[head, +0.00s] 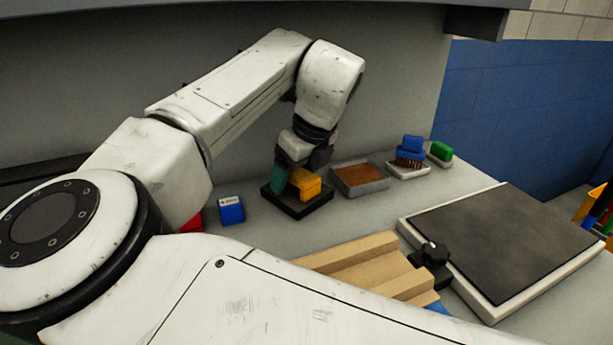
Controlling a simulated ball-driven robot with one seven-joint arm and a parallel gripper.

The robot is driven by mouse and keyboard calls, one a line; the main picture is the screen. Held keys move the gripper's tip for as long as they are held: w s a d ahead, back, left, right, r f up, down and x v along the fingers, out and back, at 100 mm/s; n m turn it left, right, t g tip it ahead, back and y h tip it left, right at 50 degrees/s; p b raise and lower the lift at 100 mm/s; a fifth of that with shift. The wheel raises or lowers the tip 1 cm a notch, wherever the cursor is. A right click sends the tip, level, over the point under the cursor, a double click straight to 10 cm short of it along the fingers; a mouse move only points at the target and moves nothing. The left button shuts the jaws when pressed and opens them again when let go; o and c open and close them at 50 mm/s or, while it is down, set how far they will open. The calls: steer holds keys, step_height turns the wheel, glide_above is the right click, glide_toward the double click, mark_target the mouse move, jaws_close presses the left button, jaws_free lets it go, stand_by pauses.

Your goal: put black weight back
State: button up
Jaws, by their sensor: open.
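A black weight (431,264) with a round knob on top stands between the ridged wooden block (365,262) and the left edge of the dark panel (505,240). I cannot tell whether it touches either one. My gripper (298,168) is at the back of the counter, well to the left of and behind the weight. It points down over a black tray (301,210) and is open. A yellow block (306,184) and a teal piece (280,180) are right at my gripper; its fingertips are mostly hidden there.
A brown-filled metal tray (360,180), a pale tray with a blue-handled brush (410,150) and a green block (441,151) line the back. A blue box (231,210) and a red item (192,223) are left. My arm covers the front. Bare counter lies between tray and wooden block.

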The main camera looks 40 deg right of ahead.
steer(key=shift+p+v, duration=0.4)
steer(key=shift+v, duration=0.45)
steer(key=s+p, duration=0.1)
steer(key=s, duration=1.1)
steer(key=shift+f, duration=0.15)
steer(key=shift+w, duration=0.1)
